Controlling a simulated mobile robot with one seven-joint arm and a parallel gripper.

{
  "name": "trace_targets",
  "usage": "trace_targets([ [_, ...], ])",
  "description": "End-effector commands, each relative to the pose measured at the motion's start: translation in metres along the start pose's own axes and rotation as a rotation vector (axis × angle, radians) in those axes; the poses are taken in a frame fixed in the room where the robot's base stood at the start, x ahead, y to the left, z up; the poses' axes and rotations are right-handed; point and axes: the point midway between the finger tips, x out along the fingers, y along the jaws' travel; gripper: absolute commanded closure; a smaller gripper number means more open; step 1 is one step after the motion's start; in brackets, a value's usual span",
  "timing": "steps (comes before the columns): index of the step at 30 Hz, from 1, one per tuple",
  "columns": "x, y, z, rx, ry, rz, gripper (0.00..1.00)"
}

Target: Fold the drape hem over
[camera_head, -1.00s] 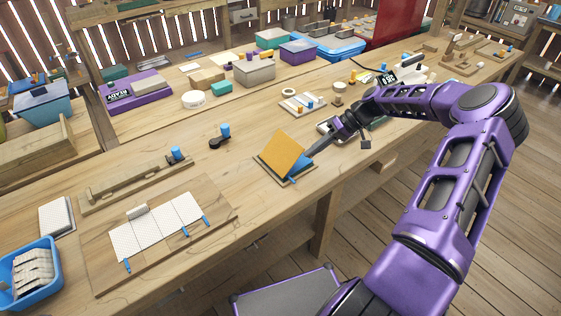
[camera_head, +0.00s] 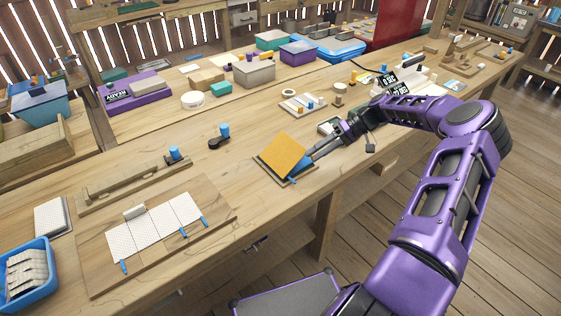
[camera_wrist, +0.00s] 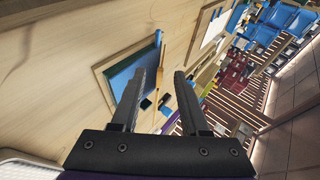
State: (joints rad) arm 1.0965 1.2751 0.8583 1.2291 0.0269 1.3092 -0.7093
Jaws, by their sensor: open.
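An orange-yellow flat panel (camera_head: 283,153), which looks like the drape's flap, is tilted above a small board with a blue face (camera_head: 297,175) near the bench's front edge. My gripper (camera_head: 311,155) is open at the panel's right edge, with nothing seen between its fingers. In the wrist view my open gripper (camera_wrist: 168,76) points toward the blue face (camera_wrist: 127,75) in its wooden frame. The orange panel shows there only as a thin edge (camera_wrist: 158,38). Whether a finger touches the panel is unclear.
A white gridded sheet (camera_head: 155,230) with blue clips lies on a wooden board at front left. A black-and-blue knob (camera_head: 220,137) stands behind and left of the panel. A white tray with small pegs (camera_head: 301,103) is behind. Bare bench lies left of the panel.

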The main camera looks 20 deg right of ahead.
Motion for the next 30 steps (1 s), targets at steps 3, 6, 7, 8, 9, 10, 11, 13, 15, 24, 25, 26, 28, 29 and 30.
trace_targets([
  [3,-0.001,0.000,0.000,0.000,0.001,0.001,0.55],
  [6,-0.005,0.000,0.000,0.000,0.001,0.001,0.55],
  [7,-0.007,0.000,0.000,0.000,0.001,0.001,0.55],
  [8,-0.009,0.000,0.000,0.000,0.000,0.001,0.55],
  [9,-0.013,0.000,0.000,0.000,0.001,0.002,0.55],
  [10,-0.016,0.000,-0.001,0.000,0.002,0.002,0.55],
  [11,-0.019,0.000,-0.001,0.000,0.002,0.002,0.55],
  [13,-0.026,0.000,-0.001,0.000,0.002,0.001,0.55],
  [15,-0.032,0.000,0.000,0.000,0.001,0.001,0.55],
  [24,-0.035,0.000,0.000,0.000,0.000,0.001,0.55],
  [25,-0.035,-0.001,0.000,-0.002,0.000,0.004,0.55],
  [26,-0.036,-0.001,0.000,-0.004,-0.001,0.011,0.55],
  [28,-0.037,-0.003,-0.001,-0.018,-0.001,0.049,0.55],
  [29,-0.038,-0.004,-0.001,-0.027,-0.001,0.074,0.55],
  [30,-0.039,-0.005,-0.001,-0.041,-0.002,0.112,0.55],
])
